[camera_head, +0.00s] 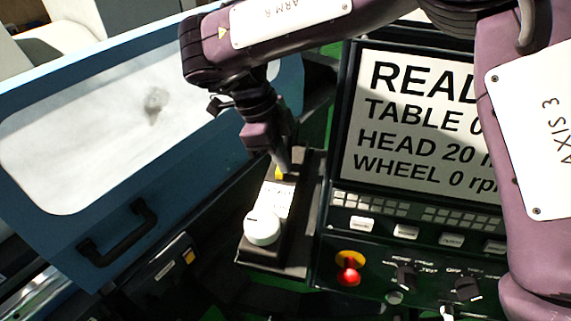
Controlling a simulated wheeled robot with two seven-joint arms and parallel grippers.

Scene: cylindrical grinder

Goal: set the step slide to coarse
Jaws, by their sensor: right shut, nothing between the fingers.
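A dark control box (300,235) stands beside the screen panel. It has a white round knob (262,228) at its near end and a white label plate (275,200) in the middle. A small yellow part (281,174) shows near its far end, at the tip of my right gripper; I cannot tell for sure that it is the step slide, nor its setting. My right gripper (284,162) points down at this end, shut and empty. Whether it touches the yellow part is unclear. My left gripper is out of view.
A screen (415,125) reads "TABLE 0", "HEAD 20" and "WHEEL 0", partly hidden by my right arm. Below it are white buttons, dark knobs and a red stop button (348,260) on yellow. A blue windowed door (110,205) with a black handle (120,235) stands at left.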

